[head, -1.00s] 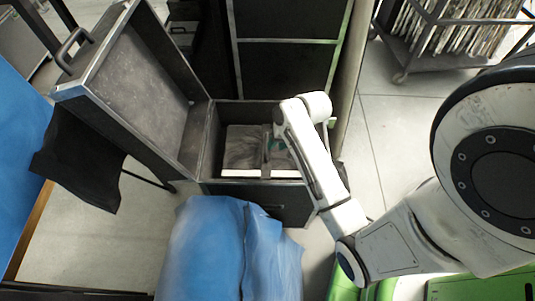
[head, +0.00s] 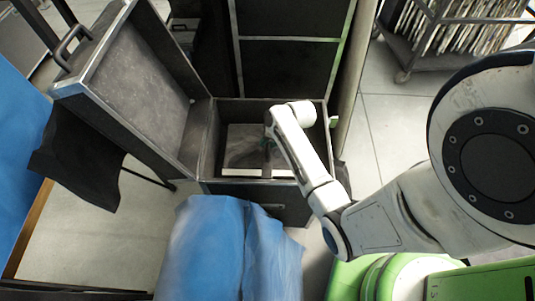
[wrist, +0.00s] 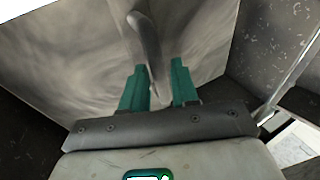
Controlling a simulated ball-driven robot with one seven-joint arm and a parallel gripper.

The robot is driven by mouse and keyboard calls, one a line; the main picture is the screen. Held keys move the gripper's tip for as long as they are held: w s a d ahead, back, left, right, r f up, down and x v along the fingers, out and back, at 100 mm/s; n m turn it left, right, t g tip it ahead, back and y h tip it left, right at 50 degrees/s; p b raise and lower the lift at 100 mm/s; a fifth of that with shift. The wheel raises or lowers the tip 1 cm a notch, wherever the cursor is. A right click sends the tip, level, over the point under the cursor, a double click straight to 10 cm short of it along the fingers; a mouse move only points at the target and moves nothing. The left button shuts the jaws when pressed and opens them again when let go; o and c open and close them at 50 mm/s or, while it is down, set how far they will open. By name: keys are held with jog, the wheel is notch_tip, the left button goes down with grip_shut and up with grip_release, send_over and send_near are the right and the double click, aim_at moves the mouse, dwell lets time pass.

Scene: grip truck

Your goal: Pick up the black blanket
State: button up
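My gripper (head: 269,149) reaches down into the open dark case (head: 205,188) in the head view. In the wrist view its two green fingers (wrist: 158,66) stand apart with a gap between them. A grey, cloth-like piece (head: 243,142) with a pale front edge lies in the case. It fills much of the wrist view (wrist: 85,60), with a darker raised fold or strap (wrist: 148,45) running toward the finger gap. I cannot tell whether this is the black blanket or whether the fingers touch it. A black cloth (head: 78,160) hangs at the left.
The case's open lid (head: 135,90) leans to the left. The case walls stand close around my gripper. Blue padded covers (head: 225,250) lie in front. A wheeled rack (head: 455,40) stands at the upper right, with clear floor (head: 400,120) below it.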

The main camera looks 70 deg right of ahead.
jog(key=shift+w+f, duration=0.25)
jog(key=shift+f, duration=0.3)
jog(key=shift+c, duration=0.4)
grip_shut()
dwell(0.6)
jog(key=shift+r, duration=0.1)
